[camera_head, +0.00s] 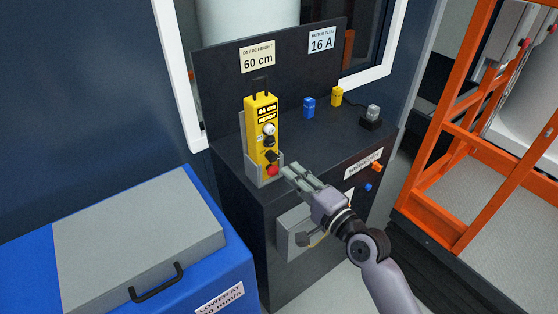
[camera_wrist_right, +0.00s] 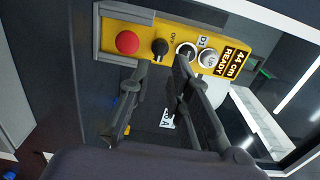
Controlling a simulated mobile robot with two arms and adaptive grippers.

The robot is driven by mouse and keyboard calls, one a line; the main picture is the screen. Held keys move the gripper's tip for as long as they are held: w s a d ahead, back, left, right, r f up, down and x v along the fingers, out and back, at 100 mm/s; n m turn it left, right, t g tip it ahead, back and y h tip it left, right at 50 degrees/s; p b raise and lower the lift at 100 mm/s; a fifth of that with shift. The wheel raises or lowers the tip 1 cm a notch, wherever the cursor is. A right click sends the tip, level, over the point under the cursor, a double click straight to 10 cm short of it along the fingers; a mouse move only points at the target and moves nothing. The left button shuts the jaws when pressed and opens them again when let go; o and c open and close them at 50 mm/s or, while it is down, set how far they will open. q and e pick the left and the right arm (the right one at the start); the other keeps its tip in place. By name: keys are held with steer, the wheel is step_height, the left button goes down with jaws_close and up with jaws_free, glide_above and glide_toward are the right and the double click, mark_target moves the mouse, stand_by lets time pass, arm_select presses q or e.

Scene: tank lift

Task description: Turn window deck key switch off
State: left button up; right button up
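The yellow control pendant (camera_head: 254,122) stands upright in a grey holder on the dark deck below the window. Its display reads "44 cm READY" in the right wrist view (camera_wrist_right: 231,63). A black key switch (camera_wrist_right: 160,47), marked OFF beside it, sits between a red button (camera_wrist_right: 127,42) and a ringed button (camera_wrist_right: 186,50). My right gripper (camera_head: 287,172) is in front of the pendant's lower part. In the right wrist view its fingers (camera_wrist_right: 161,68) are apart, one tip on each side of the key switch; contact is unclear. My left gripper is out of view.
Blue (camera_head: 309,107) and yellow (camera_head: 336,96) plugs and a grey connector (camera_head: 372,116) stand on the deck. A blue chest with a grey lid (camera_head: 130,235) is at lower left. An orange lift frame (camera_head: 436,218) is at right.

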mark_target(275, 160)
steer(key=x, duration=0.6)
steer(key=shift+w, duration=0.1)
steer(key=shift+c, duration=0.2)
jaws_close()
